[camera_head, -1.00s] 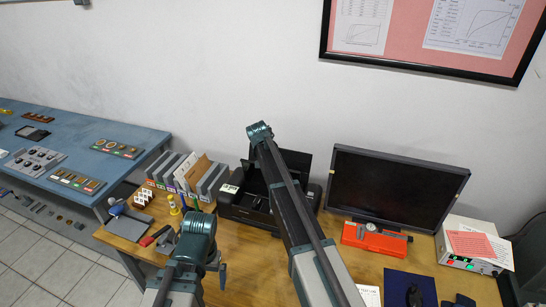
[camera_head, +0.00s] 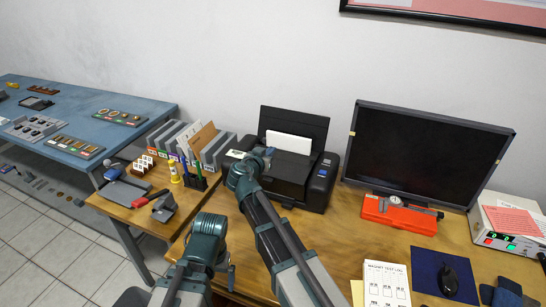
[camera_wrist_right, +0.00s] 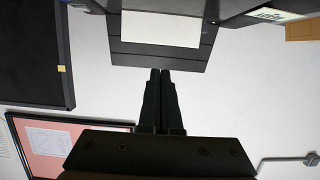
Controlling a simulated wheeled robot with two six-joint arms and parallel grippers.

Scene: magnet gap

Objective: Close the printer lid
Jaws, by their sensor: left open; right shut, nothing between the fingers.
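The black printer (camera_head: 317,186) stands at the back of the wooden desk. Its dark rear panel (camera_head: 312,124) stands upright, with a white sheet-like rectangle (camera_head: 290,142) in front of it. The panel also shows upside down in the right wrist view (camera_wrist_right: 160,54).
A monitor (camera_head: 428,150) stands right of the printer, with a red device (camera_head: 400,215) before it. The desk front is partly clear.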

